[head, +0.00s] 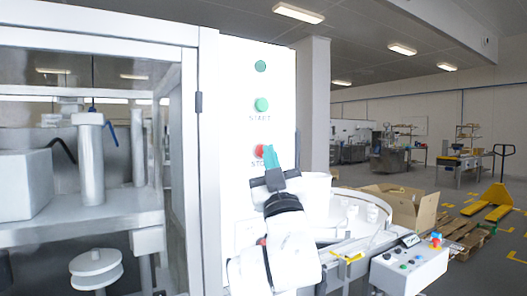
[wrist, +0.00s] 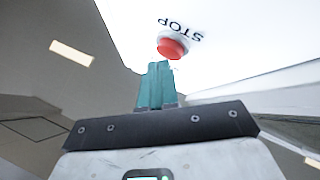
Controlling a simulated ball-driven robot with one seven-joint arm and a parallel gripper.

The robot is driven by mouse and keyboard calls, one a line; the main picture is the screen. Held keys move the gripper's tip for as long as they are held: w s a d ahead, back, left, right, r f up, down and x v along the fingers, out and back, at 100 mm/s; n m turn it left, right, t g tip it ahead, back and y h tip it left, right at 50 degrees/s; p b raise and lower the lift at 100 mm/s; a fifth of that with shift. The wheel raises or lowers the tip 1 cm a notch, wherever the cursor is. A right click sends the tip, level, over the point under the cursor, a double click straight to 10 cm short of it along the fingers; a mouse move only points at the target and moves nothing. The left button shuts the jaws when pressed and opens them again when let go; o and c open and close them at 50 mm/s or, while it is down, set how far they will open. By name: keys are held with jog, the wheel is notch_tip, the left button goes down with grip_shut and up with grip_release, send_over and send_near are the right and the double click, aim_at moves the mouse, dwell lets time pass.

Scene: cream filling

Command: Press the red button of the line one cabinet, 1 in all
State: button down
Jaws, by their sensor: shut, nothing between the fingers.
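The red button (head: 260,151) is on the white cabinet front (head: 230,80), beside the word STOP, below a green button (head: 262,104) marked START. My gripper (head: 268,150) is shut and empty, its teal fingers pointing up toward the red button and covering part of it in the head view. In the wrist view the red button (wrist: 172,46) shows just beyond the tips of the closed fingers (wrist: 158,64). The fingertips are very close to the button; I cannot tell whether they touch it. STOP appears upside down there.
A green lamp (head: 260,66) sits above the START button. A yellow pallet jack (head: 492,203) stands farther right.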

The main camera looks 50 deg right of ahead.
jog(key=shift+s+a, duration=0.1)
jog(key=shift+s, duration=0.3)
jog(key=shift+s+a+p, duration=0.25)
jog(key=shift+s+p, duration=0.05)
jog(key=shift+s, duration=0.5)
jog(key=shift+s+a+p, duration=0.2)
jog(key=shift+s+p, duration=0.1)
jog(key=shift+s, duration=0.5)
jog(key=shift+s+a+p, duration=0.25)
jog(key=shift+s+p, duration=0.05)
jog(key=shift+s, duration=0.5)
